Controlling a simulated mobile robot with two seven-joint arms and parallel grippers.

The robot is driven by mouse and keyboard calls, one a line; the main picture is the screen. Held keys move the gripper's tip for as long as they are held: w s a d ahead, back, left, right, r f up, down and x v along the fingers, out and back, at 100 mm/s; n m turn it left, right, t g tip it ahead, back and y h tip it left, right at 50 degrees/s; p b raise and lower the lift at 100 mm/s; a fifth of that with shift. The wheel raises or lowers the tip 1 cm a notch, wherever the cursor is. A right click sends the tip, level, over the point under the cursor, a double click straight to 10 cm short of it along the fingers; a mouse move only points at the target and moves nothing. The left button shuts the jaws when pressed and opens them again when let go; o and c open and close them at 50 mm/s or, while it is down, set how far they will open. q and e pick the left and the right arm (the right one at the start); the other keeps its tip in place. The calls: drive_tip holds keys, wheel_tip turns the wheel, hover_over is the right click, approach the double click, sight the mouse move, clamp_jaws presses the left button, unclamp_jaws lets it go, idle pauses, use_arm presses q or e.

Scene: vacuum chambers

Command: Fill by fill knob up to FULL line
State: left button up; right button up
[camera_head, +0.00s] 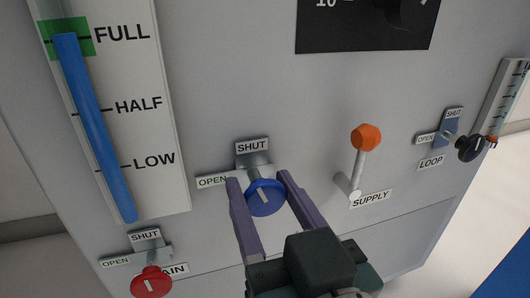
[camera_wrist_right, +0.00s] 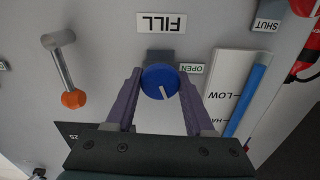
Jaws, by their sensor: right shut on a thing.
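The blue fill knob (camera_head: 265,197) sits on the grey panel, with a SHUT label above it and an OPEN label to its left. Its white mark points up, roughly toward SHUT. My right gripper (camera_head: 263,180) has its two purple fingers shut on the knob's sides. The wrist view shows the knob (camera_wrist_right: 160,81) between the fingers (camera_wrist_right: 159,80), below an upside-down FILL label. The level gauge (camera_head: 160,75) is at upper left. Its blue column (camera_head: 95,130) reaches into the green band, about at the FULL line. My left gripper is not in view.
An orange-tipped supply lever (camera_head: 366,138) stands out to the right of the knob. A red knob (camera_head: 151,282) with a partly hidden label is at lower left. A dark loop knob (camera_head: 470,148) and a second gauge (camera_head: 502,90) are at far right.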

clamp_jaws()
drive_tip(key=shift+r+m+p, duration=0.2)
drive_tip(key=shift+m+p, duration=0.85)
drive_tip(key=shift+m, duration=0.25)
drive_tip(key=shift+f+m, duration=0.2)
drive_tip(key=shift+m, duration=0.7)
drive_tip(key=o, duration=1.1)
unclamp_jaws()
drive_tip(key=shift+c, duration=0.2)
drive_tip(key=shift+d, duration=0.1)
